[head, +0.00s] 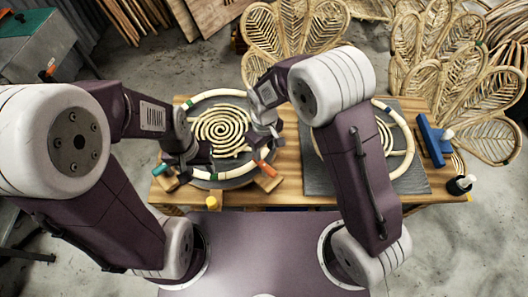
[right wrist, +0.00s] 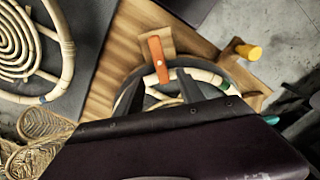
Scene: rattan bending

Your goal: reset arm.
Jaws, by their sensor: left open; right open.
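A rattan ring with a spiral (head: 222,128) lies on a round dark form on the wooden table. My left gripper (head: 183,163) is open over the left side of that form, its fingers partly hidden by the dark wrist. My right gripper (head: 266,137) is open over the right side of the same form. In the right wrist view its dark fingers (right wrist: 160,95) straddle a stretch of pale rattan ring (right wrist: 203,75); I cannot tell the gap in height. A second ring with a spiral (head: 405,145) lies on a dark mat, partly hidden by my right arm.
A teal-handled clamp (head: 162,170) and an orange-handled clamp (head: 266,168) sit at the form's front. A yellow knob (head: 212,202) is at the table's front edge. A blue tool (head: 432,141) and dark bottle (head: 460,185) are at right. Leaf-shaped rattan chair backs (head: 285,35) stand behind.

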